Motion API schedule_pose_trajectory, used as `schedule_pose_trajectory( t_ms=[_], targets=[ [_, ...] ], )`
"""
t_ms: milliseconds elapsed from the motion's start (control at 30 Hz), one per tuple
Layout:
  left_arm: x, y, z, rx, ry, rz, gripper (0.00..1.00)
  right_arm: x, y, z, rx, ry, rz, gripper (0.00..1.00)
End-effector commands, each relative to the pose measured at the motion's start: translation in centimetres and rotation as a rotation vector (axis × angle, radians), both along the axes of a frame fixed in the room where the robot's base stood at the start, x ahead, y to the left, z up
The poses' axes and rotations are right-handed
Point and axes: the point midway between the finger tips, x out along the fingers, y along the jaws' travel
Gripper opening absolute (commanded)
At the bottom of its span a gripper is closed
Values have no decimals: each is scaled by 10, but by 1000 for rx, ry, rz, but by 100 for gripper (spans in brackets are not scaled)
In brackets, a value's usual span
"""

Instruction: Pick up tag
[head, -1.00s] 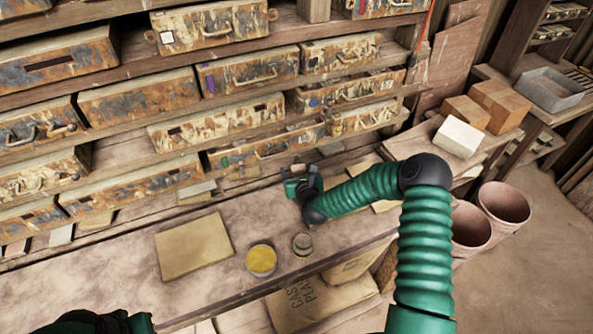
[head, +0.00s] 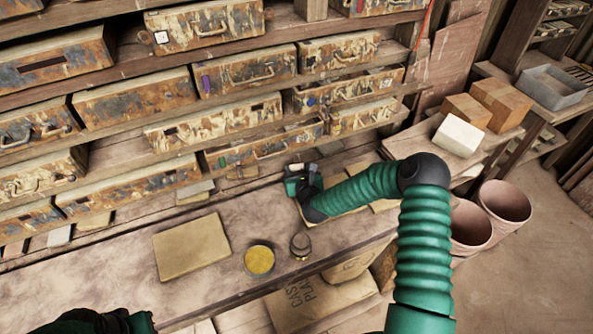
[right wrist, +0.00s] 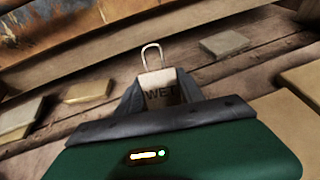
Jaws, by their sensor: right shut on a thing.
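The tag (right wrist: 160,88) shows in the right wrist view as a small pale piece marked "WET" with a wire loop at its top. My right gripper (right wrist: 160,97) is shut on it, one finger at each side, above the wooden bench. In the head view my right gripper (head: 298,172) is at the back of the bench below the drawers, and the tag is too small there to make out. Part of my left arm shows at the lower left edge of the head view; its gripper fingers cannot be made out.
Rusty drawers (head: 234,122) line the shelves behind the bench, some pulled open. A tan slab (head: 191,247), a yellow-filled tin (head: 259,259) and a small dark jar (head: 300,246) stand on the bench (head: 110,285). Pots (head: 503,204) stand at right.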

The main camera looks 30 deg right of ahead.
Motion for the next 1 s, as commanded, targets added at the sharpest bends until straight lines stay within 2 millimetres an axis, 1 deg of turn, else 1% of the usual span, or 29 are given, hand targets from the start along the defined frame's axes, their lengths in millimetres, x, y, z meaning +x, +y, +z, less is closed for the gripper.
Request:
schedule_pose_trajectory(
  t_ms=[167, 233, 367, 500, 633, 700, 800, 1000],
  targets=[
    [0, 0, -2, 0, 0, 0, 0, -11, 2, 12, 0, -1, 0, 0],
    [0, 0, -3, 0, 0, 0, 0, -23, 6, 20, -1, 0, 1, 0],
    [0, 0, -5, 0, 0, 0, 0, -55, 15, 37, -2, 0, 1, 0],
    [0, 0, -6, 0, 0, 0, 0, -93, 24, 57, -2, 2, 1, 0],
    [0, 0, -5, 0, 0, 0, 0, -118, 31, 71, -2, 0, 1, 0],
    [0, 0, -4, 0, 0, 0, 0, -127, 34, 76, -1, 0, 0, 0],
    [0, 0, -4, 0, 0, 0, 0, -133, 36, 79, -1, 1, 0, 0],
    [0, 0, -4, 0, 0, 0, 0, -134, 36, 79, 0, 1, 0, 0]
  ],
)
